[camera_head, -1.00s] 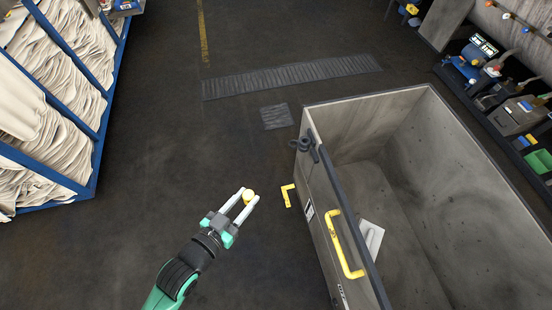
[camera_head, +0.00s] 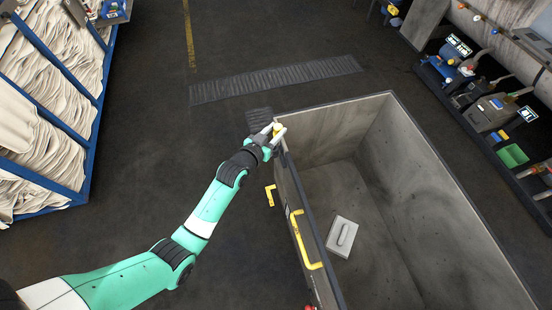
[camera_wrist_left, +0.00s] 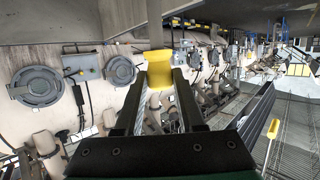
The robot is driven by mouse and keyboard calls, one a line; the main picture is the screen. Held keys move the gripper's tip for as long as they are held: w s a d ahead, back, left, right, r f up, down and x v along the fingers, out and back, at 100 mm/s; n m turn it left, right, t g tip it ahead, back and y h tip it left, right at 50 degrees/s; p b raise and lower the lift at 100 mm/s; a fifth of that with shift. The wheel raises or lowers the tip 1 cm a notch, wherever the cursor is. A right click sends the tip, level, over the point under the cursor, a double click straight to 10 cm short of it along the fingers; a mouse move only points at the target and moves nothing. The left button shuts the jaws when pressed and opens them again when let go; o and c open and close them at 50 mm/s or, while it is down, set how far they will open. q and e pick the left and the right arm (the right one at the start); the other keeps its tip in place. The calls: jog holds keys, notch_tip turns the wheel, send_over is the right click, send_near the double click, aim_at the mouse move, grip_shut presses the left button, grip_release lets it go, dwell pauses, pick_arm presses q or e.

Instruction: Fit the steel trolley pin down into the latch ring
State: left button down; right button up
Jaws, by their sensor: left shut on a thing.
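My left gripper (camera_head: 277,131) is over the far left corner of the grey trolley (camera_head: 335,112). It is shut on the yellow head of the pin (camera_head: 276,127). In the left wrist view the flared yellow head (camera_wrist_left: 160,69) sits between the tips of my gripper (camera_wrist_left: 160,82). A grey shaft-like piece stands above it in that picture. My gripper and wrist hide the dark latch fitting at this corner, so I cannot tell whether the pin touches or enters the ring. My right gripper is out of view.
A yellow handle (camera_head: 302,241) runs along the trolley's left wall, with a yellow bracket (camera_head: 270,195) beside it. A pale block (camera_head: 342,236) lies inside the trolley. A blue rack of cloth (camera_head: 88,150) stands left. The dark floor between is clear apart from my arm.

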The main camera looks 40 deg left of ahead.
pick_arm(q)
jog(key=a+r, duration=0.2)
jog(key=shift+w+a+r+y, duration=0.1)
jog(key=shift+r+y, duration=0.2)
jog(key=shift+r, duration=0.1)
jog(key=shift+p, duration=0.3)
jog(key=shift+f+b, duration=5.25)
jog(key=shift+f, duration=0.9)
jog(key=shift+c, duration=2.2)
grip_release()
